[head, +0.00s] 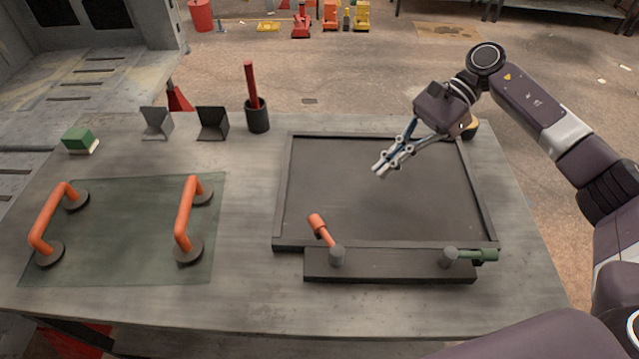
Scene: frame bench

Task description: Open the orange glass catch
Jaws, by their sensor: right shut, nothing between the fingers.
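The orange catch (322,231) is a short lever on a round grey pivot at the left of the dark front bar of the frame. It points up and slightly left in the picture, reaching over the frame's front rim. A green catch (476,255) sits at the bar's right end and points right. The dark frame (283,195) lies on the bench with a dark panel inside. My right gripper (380,170) is above the frame's middle, shut and empty, up and right of the orange catch and apart from it. My left gripper is not in view.
A glass pane (130,235) with two orange-handled suction cups lies on the bench's left. Behind it are a green block (79,139), two grey angled stands (212,123) and a dark cup (257,117) holding a red stick. The bench front is clear.

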